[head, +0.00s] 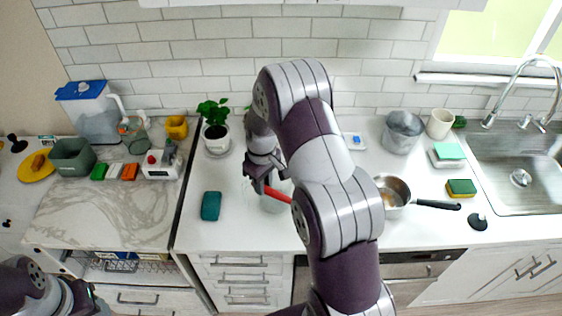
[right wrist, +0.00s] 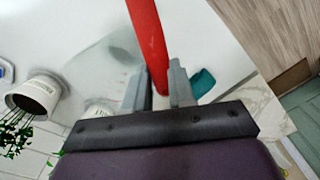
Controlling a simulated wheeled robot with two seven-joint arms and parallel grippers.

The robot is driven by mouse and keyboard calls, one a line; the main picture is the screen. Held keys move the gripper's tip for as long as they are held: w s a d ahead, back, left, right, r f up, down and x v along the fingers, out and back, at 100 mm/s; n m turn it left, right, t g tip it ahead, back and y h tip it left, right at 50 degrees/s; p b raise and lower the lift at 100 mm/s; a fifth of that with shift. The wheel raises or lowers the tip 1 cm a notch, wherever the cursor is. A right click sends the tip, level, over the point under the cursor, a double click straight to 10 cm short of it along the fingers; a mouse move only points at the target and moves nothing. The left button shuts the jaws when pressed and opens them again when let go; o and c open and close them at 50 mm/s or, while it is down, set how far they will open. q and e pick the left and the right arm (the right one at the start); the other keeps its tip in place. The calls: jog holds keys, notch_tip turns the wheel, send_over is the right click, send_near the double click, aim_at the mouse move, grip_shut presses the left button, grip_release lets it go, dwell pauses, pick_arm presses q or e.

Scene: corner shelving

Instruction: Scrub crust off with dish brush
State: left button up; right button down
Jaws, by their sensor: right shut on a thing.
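My right gripper (head: 264,183) is shut on a red handle (head: 278,195), probably the dish brush. The handle also shows between the fingers in the right wrist view (right wrist: 148,45). The brush head is not visible. A steel saucepan (head: 391,187) with a black handle and brownish matter inside stands right of my right arm. My left gripper (head: 92,300) is at the bottom left, partly cut off, its fingers unclear.
A teal block (head: 211,206) lies left of the grey pot. Potted plants (head: 215,130), a grey pot (head: 402,132) and a cream cup (head: 440,124) stand along the back. Sponges (head: 461,188) lie near the sink (head: 515,165).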

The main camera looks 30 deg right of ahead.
jog(key=s+a+f+m, duration=0.1)
jog(key=a+f+m, duration=0.2)
jog(key=a, duration=0.5)
jog(key=shift+s+a+f+m, duration=0.15)
jog(key=shift+s+m, duration=0.25)
